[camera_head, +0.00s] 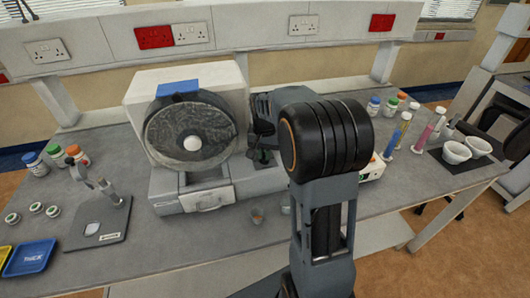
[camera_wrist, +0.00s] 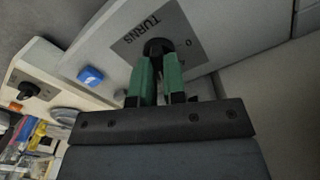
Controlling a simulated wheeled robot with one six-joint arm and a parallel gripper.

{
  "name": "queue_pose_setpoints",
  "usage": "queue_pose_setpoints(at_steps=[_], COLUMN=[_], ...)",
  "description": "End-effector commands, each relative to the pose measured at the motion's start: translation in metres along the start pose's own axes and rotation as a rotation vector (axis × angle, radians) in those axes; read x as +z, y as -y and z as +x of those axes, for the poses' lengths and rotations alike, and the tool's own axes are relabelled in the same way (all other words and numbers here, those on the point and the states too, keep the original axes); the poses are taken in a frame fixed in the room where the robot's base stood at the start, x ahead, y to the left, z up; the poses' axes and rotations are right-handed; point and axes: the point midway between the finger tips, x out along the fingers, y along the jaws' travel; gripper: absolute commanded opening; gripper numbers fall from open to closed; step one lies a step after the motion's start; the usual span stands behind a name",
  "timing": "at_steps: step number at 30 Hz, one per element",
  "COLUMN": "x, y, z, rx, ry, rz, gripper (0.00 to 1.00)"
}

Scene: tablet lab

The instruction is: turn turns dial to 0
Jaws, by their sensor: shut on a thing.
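The turns dial (camera_wrist: 157,47) is a black knob on a grey plate marked TURNS (camera_wrist: 140,32) in the wrist view. A 0 mark shows on the plate to the right of the knob. My gripper (camera_wrist: 158,65) has its two green fingers shut on the dial, one on each side. The dial's pointer is not clear, so its setting cannot be read. In the head view, the white machine with the round drum (camera_head: 190,125) stands on the bench, and my gripper (camera_head: 262,155) is at its right side. The dial is not visible there.
A blue button (camera_wrist: 90,76) is left of the dial, and another dark knob (camera_wrist: 28,90) is on a pale box further left. Jars and cylinders (camera_head: 397,135) stand to the right, with white bowls (camera_head: 456,152). My arm blocks the bench centre.

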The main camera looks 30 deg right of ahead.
Motion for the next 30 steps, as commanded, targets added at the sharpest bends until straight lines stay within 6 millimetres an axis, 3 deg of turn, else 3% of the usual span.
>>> queue_pose_setpoints(at_steps=[14,30], x=[-0.0002,0.0004], y=[0.0003,0.0022], z=[-0.0003,-0.0005], rx=[0.0,0.0], ry=[0.0,-0.001], rz=[-0.1,-0.589], gripper=[0.0,0.0])
